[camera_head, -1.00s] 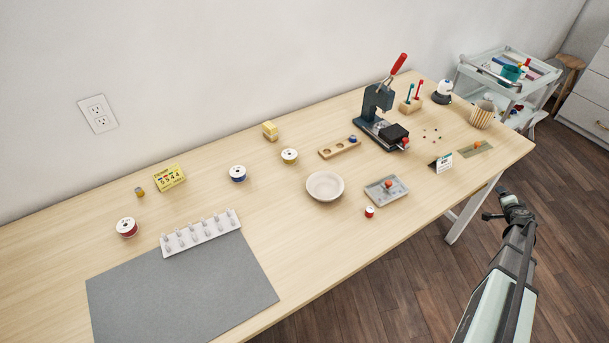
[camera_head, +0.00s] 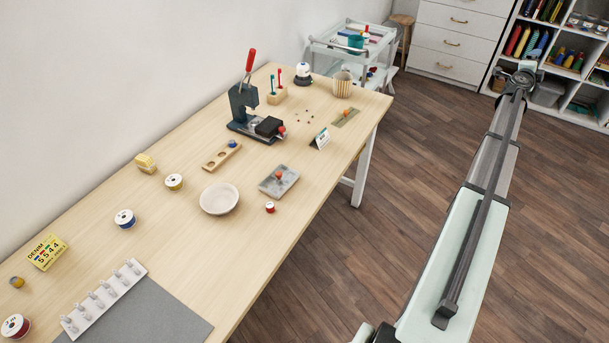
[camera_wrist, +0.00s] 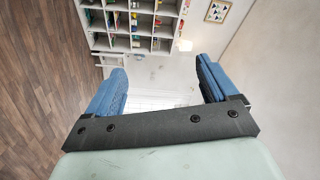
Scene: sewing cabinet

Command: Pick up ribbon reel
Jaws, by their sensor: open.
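Several round reels lie on the wooden table in the head view; which one the task means I cannot tell. A blue reel (camera_head: 125,218) and a yellow reel (camera_head: 174,182) sit left of the middle. A dark red reel (camera_head: 16,326) is at the bottom left corner. A small red spool (camera_head: 270,207) stands near the front edge beside a grey tray (camera_head: 279,181). My gripper (camera_wrist: 160,90) is open and empty in the wrist view, its two blue fingers apart. It is off the table, over the floor side, far from the reels.
A press (camera_head: 252,115) stands farther back. A trolley (camera_head: 347,45) and shelves (camera_head: 570,60) are beyond. The floor at right is clear.

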